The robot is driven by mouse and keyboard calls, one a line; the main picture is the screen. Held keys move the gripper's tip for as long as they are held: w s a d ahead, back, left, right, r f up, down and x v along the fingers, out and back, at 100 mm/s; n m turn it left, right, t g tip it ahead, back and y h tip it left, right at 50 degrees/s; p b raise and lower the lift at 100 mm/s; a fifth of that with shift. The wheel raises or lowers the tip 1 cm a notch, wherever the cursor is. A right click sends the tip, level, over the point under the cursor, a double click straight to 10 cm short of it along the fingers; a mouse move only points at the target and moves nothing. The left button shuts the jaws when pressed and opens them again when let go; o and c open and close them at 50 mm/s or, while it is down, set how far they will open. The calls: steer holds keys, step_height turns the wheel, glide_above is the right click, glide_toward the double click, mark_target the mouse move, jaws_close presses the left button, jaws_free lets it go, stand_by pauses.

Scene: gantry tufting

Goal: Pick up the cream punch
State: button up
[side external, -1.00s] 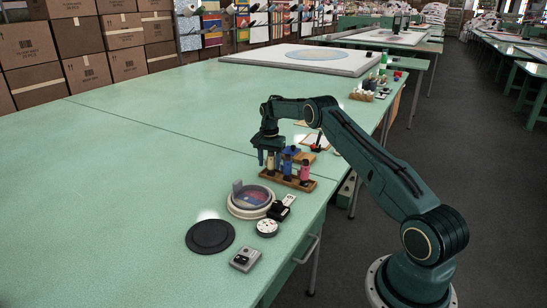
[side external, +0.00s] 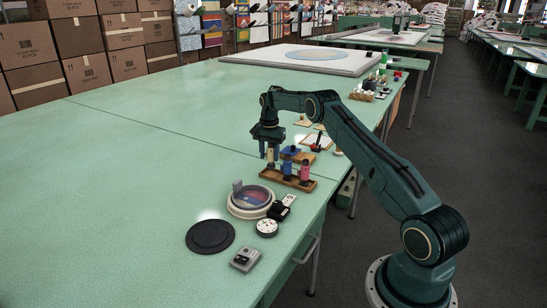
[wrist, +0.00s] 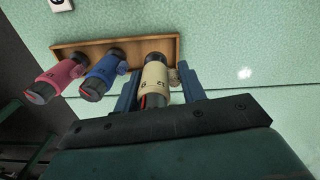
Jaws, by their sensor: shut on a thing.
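The cream punch (wrist: 155,85) stands at the right end of a wooden rack in the wrist view, between the two fingers of my gripper (wrist: 160,92). My gripper is shut on it. In the side view my gripper (side external: 269,150) is over the left end of the rack, and the cream punch (side external: 270,157) shows partly below it. The wooden rack (wrist: 95,50) also shows in the side view (side external: 283,178). Whether the punch's lower end is still in the rack I cannot tell for sure.
A blue punch (wrist: 103,72) and a pink punch (wrist: 60,78) stand in the same rack beside the cream one. A round hoop (side external: 250,197), a black disc (side external: 210,236) and a grey box (side external: 245,259) lie nearer the camera. The table's left side is clear.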

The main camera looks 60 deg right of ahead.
step_height(320, 180, up, 7)
steer(key=shift+f, duration=0.15)
stand_by(0.5)
steer(key=o, duration=0.3)
steer(key=shift+c, duration=1.1)
steer(key=s+a+f, duration=0.1)
steer(key=s+a, duration=0.1)
steer(key=a, duration=0.8)
steer(key=s+a+f, duration=0.1)
steer(key=s+a, duration=0.1)
steer(key=a, duration=0.9)
steer(key=shift+s+a, duration=0.15)
steer(key=shift+a, duration=0.05)
steer(key=shift+f, duration=0.1)
